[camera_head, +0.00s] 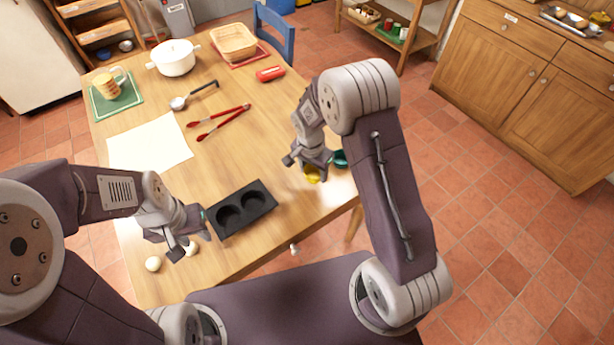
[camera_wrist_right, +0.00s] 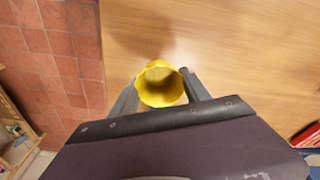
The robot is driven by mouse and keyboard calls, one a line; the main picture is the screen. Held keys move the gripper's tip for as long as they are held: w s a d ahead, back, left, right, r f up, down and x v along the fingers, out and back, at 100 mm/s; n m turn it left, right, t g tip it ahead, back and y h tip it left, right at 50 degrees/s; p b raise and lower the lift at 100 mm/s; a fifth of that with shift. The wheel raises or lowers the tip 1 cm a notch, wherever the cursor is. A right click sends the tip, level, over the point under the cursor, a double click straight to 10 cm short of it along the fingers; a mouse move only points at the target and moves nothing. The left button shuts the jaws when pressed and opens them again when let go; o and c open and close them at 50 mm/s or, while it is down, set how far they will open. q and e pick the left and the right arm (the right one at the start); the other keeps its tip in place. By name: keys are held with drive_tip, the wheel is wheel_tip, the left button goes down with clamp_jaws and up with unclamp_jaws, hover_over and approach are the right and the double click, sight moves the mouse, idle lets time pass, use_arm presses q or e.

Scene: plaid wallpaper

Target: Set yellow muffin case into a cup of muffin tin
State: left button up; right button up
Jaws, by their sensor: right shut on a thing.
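The yellow muffin case (camera_head: 312,176) is at the right edge of the table, at my right gripper (camera_head: 307,166). In the right wrist view the yellow case (camera_wrist_right: 160,84) sits between the two fingers of the right gripper (camera_wrist_right: 160,92), which is shut on it. Whether it touches the table is hard to tell. The black muffin tin (camera_head: 241,208) with two cups lies near the front edge of the table; both cups look empty. My left gripper (camera_head: 183,243) is left of the tin, above the table near two eggs; its jaw opening is unclear.
A teal case (camera_head: 340,159) stands right beside the right gripper. Two pale eggs (camera_head: 153,263) lie at the front left. Red tongs (camera_head: 222,123), a ladle (camera_head: 192,96), white paper (camera_head: 149,145) and a white pot (camera_head: 174,58) are farther back. The table between tin and right gripper is clear.

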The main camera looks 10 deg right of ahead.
drive_tip(key=s+d+r, duration=0.4)
drive_tip(key=d+r, duration=0.1)
drive_tip(key=d, duration=0.3)
drive_tip(key=shift+d+r, duration=0.35)
drive_tip(key=shift+d, duration=0.05)
drive_tip(key=s+a+n+y, duration=0.1)
drive_tip(key=s+a+n, duration=0.3)
drive_tip(key=n, duration=0.5)
drive_tip(key=shift+s+a+n, duration=0.3)
drive_tip(key=shift+a, duration=0.4)
